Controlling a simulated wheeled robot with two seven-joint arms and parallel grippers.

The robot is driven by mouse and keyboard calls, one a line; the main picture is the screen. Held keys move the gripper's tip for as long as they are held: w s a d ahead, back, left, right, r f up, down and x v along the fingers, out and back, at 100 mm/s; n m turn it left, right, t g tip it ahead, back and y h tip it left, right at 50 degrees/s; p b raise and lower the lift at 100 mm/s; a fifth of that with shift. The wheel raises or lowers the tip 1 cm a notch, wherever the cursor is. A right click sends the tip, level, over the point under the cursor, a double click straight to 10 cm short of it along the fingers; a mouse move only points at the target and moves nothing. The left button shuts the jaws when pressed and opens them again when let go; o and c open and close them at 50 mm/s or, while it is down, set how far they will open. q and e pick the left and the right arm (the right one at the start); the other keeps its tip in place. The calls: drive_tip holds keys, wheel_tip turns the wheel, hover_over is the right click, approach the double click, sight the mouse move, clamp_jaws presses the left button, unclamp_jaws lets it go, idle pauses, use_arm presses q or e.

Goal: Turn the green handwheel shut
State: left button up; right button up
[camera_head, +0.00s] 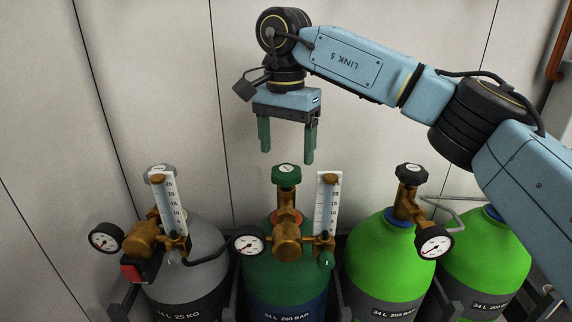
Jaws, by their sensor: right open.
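The green handwheel (286,174) sits on top of the brass valve of the dark green cylinder (275,272), in the middle of the view. My right gripper (287,158) is open, with its two green fingers pointing down. It appears just above the handwheel, and its fingertips seem apart from the wheel. How far it is in front of or behind the wheel I cannot tell. Nothing is between the fingers. My left gripper is out of view.
A flow tube (327,205) stands right beside the handwheel, with a pressure gauge (249,245) at its lower left. A grey cylinder (196,277) with its own gauge and tube stands left. Bright green cylinders (385,262) stand right, one with a black handwheel (411,174). A pale wall is behind.

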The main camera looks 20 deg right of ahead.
sight(287, 168)
wheel_tip(287, 168, down, 4)
drive_tip(key=shift+s+r, duration=0.1)
drive_tip(key=shift+f, duration=0.45)
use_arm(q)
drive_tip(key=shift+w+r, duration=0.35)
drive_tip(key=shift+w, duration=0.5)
use_arm(e)
drive_tip(key=c, duration=1)
